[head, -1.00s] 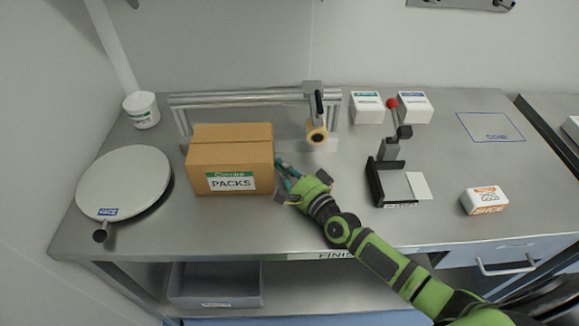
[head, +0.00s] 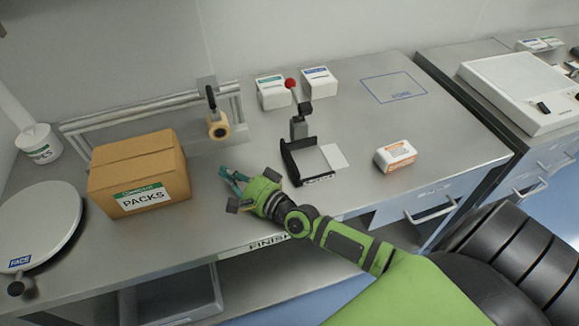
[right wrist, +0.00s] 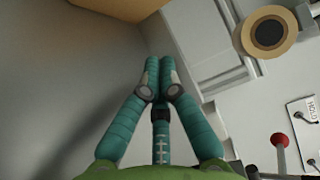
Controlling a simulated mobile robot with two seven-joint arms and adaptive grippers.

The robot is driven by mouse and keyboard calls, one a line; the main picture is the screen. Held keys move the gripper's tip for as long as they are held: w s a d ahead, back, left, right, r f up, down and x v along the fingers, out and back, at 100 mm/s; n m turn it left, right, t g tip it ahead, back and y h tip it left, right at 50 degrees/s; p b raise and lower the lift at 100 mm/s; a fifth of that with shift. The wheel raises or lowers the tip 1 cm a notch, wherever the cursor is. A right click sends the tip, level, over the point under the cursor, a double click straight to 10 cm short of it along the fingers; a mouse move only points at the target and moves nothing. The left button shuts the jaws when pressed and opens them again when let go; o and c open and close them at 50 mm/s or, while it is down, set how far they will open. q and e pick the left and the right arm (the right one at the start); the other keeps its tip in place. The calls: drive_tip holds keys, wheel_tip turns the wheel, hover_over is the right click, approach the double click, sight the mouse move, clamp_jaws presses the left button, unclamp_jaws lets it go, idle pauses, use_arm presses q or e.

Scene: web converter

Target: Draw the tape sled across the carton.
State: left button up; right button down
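The brown carton (head: 135,165), labelled PACKS, sits closed on the steel bench at left in the head view. Its edge shows at the top of the right wrist view (right wrist: 115,8). The tape sled (head: 216,122), with a dark handle and a tan tape roll, is on the rail behind and right of the carton. The roll also shows at upper right in the right wrist view (right wrist: 269,33). My right gripper (head: 228,174) is right of the carton and in front of the sled, touching neither. Its teal fingers meet at the tips (right wrist: 160,62) with nothing between them. My left gripper is not in view.
A metal rail (head: 130,112) runs behind the carton. A round plate (head: 38,225) lies at left. A black fixture with a red-knobbed lever (head: 299,135) stands right of my gripper. White boxes (head: 272,93) stand behind it, and a small orange-and-white pack (head: 395,156) lies farther right.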

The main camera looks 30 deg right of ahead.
drive_tip(key=s, duration=0.3)
drive_tip(key=shift+s+a+f+b, duration=0.15)
drive_tip(key=shift+s+b, duration=0.1)
drive_tip(key=shift+b, duration=0.05)
drive_tip(key=b+v, duration=0.1)
drive_tip(key=v, duration=0.4)
drive_tip(key=shift+s, duration=0.25)
drive_tip(key=b+v, duration=0.1)
drive_tip(key=v, duration=0.4)
drive_tip(key=shift+s+d, duration=0.1)
drive_tip(key=shift+d, duration=0.15)
drive_tip(key=shift+s+d+b, duration=0.25)
drive_tip(key=shift+s+b, duration=0.1)
drive_tip(key=shift+s, duration=0.15)
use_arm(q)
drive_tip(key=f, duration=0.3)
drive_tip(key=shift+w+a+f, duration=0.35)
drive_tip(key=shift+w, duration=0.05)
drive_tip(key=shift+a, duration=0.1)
